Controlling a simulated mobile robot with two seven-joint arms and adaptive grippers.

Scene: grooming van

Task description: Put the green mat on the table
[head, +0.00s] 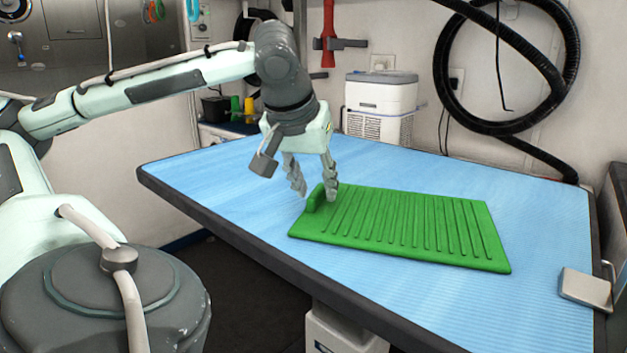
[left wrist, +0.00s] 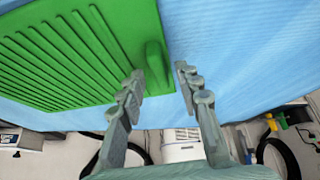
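The green mat (head: 405,228) lies flat on the blue-topped table (head: 540,215). It has ridges and a raised lip (head: 313,199) along its left end. My left gripper (head: 315,193) points down at that lip, with one finger over the mat and the other beyond its end. In the left wrist view the mat (left wrist: 70,50) fills the upper left, and the open fingers (left wrist: 157,76) stand on either side of the lip, with gaps showing. Whether the fingertips touch anything is unclear. My right gripper is not in view.
A white box-like unit (head: 380,105) stands behind the table's far edge. A black hose (head: 555,75) hangs on the wall. A metal bracket (head: 585,287) sits at the table's right edge. The table around the mat is clear.

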